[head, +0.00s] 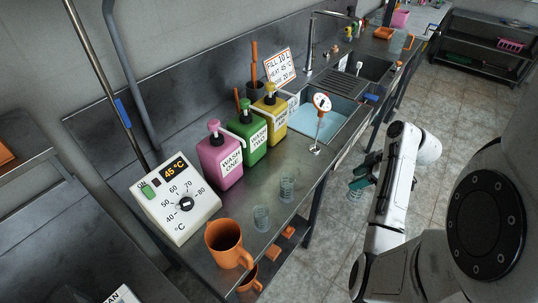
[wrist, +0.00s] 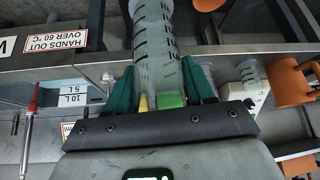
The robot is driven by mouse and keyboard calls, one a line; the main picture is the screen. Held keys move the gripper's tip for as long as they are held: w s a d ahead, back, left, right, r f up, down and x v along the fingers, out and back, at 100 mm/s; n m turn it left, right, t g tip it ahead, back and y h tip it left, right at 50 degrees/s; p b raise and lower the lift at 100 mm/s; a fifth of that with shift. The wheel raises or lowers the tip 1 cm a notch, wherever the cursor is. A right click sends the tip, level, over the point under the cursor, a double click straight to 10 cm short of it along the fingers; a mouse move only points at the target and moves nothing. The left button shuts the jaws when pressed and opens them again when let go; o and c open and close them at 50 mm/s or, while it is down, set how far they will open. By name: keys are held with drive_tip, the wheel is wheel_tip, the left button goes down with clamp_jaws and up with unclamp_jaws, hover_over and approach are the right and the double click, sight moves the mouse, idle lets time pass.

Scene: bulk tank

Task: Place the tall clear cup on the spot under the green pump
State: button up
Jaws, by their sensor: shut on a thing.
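My gripper (head: 364,176) is shut on a tall clear cup (head: 356,190) with dark graduation marks, out over the floor to the right of the counter. In the wrist view the cup (wrist: 155,42) sits between the two green fingers (wrist: 160,88) and extends up past them. The green pump bottle (head: 253,140), labelled WASH TWO, stands on the counter between the pink pump bottle (head: 219,160) and the yellow one (head: 274,118). The counter in front of the green bottle looks bare; I cannot make out a marked spot there.
Two other clear cups (head: 261,218) (head: 287,189) stand near the counter's front edge. An orange jug (head: 227,244) and a temperature control box (head: 178,205) are at the near end. A dial thermometer (head: 321,104) stands by the water-filled sink (head: 318,122).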

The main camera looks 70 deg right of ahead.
drive_tip(key=w+b, duration=0.2)
drive_tip(key=w, duration=0.8)
drive_tip(key=w+b, duration=0.3)
drive_tip(key=w, duration=0.7)
drive_tip(key=w+d+b, duration=0.1)
drive_tip(key=w+b, duration=0.2)
drive_tip(key=w, duration=0.7)
drive_tip(key=shift+f, duration=0.2)
drive_tip(key=shift+s+f+b, duration=0.1)
drive_tip(key=shift+f+b, duration=0.15)
drive_tip(key=shift+b, duration=0.05)
drive_tip(key=shift+r, duration=0.1)
drive_tip(key=o, duration=1)
